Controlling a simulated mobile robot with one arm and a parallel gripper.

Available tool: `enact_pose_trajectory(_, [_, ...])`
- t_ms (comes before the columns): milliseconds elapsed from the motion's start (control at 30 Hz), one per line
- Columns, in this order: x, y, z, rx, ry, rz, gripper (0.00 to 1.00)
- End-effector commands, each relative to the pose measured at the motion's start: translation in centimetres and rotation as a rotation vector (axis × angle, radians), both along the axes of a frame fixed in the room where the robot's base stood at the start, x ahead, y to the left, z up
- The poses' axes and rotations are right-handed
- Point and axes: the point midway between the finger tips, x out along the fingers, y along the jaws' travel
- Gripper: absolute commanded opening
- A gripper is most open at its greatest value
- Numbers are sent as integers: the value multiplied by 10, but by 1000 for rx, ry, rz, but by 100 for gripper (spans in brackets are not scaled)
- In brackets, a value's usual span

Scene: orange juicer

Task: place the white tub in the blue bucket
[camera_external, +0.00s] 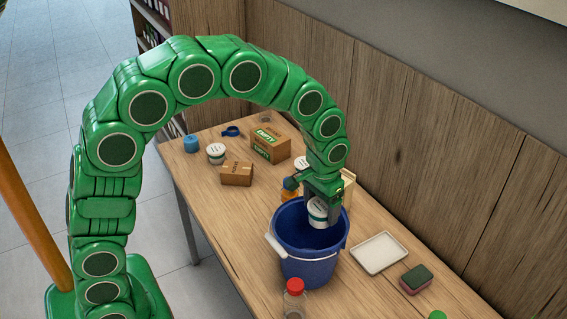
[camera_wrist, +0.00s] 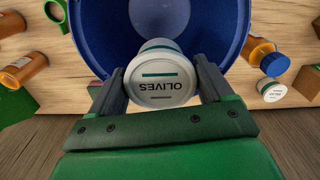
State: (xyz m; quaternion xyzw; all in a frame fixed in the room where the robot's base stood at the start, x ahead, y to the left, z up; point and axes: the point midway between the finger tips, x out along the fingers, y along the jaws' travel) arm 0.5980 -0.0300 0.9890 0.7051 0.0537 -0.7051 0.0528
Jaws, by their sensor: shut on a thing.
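The white tub (camera_external: 317,212) is in my gripper (camera_external: 323,196), over the mouth of the blue bucket (camera_external: 308,268). In the wrist view the tub (camera_wrist: 161,82) shows the word OLIVES and sits between the two fingers of my gripper (camera_wrist: 160,88), which are shut on it. The blue bucket (camera_wrist: 92,30) fills the space behind the tub in that view. The bucket stands upright on the table with a white handle grip on its side. In the external view the tub's lower part is near the bucket's rim level; I cannot tell its exact height.
Other white tubs (camera_external: 216,153) stand farther back, with cardboard boxes (camera_external: 270,144) and a blue cup (camera_external: 191,144). An orange bottle (camera_external: 289,191) is behind the bucket. A white tray (camera_external: 379,253), sponge (camera_external: 416,279) and red-capped bottle (camera_external: 294,299) are around it.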

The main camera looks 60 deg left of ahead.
Motion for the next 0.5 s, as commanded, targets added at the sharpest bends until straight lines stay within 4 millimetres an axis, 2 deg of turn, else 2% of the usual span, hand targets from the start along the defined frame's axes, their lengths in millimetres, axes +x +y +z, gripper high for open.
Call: enact_pose_trajectory(500, [0, 0, -98, 0, 2, -1, 39])
